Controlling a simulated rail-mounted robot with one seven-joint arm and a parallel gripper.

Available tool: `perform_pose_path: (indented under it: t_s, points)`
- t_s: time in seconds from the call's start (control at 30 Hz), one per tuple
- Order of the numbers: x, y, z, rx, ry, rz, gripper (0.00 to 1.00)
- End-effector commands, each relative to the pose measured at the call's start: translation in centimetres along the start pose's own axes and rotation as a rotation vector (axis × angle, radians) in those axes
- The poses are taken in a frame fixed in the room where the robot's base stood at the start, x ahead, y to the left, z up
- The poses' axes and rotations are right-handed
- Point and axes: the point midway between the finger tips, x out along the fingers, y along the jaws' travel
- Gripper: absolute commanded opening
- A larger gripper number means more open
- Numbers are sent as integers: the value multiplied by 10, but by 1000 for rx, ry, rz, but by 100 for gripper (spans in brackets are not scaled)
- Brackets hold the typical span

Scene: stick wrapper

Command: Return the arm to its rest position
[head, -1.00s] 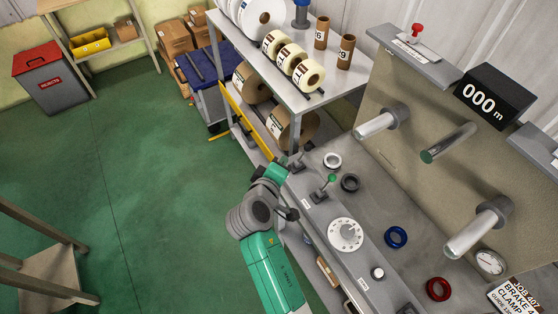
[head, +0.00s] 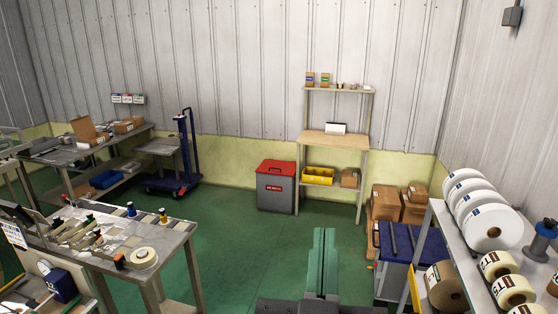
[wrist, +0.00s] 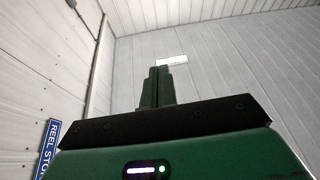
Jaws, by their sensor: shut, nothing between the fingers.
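My gripper (head: 324,235) stands at the bottom middle of the head view, its green fingers upright and side by side. It is shut and empty. In the wrist view the gripper (wrist: 159,72) points up toward the pale ribbed wall and ceiling, with its fingers together and nothing between them. The rest of my arm is out of the head view.
At right, a shelf rack (head: 440,225) holds white and brown rolls, with a blue cart (head: 405,270) beside it. A worktable (head: 150,255) stands at left. A red-lidded reject bin (head: 276,190) is behind. Green floor (head: 235,245) lies clear between.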

Motion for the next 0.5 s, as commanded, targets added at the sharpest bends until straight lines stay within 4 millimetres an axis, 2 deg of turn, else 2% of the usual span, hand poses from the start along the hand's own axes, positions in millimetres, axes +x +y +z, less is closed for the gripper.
perform_pose_path:
  t_s: [0.03,0.1,0.13,0.2,0.3,0.4,0.5]
  points:
    - [-16,-14,-41,70,96,-54,0]
    - [-46,-30,-95,176,224,-142,0]
    - [-46,-32,-125,203,254,-165,0]
    - [-18,-24,-173,197,233,-156,0]
    - [2,-20,-219,202,229,-157,0]
    - [16,-17,-253,207,227,-159,0]
    - [25,-15,-274,210,225,-160,0]
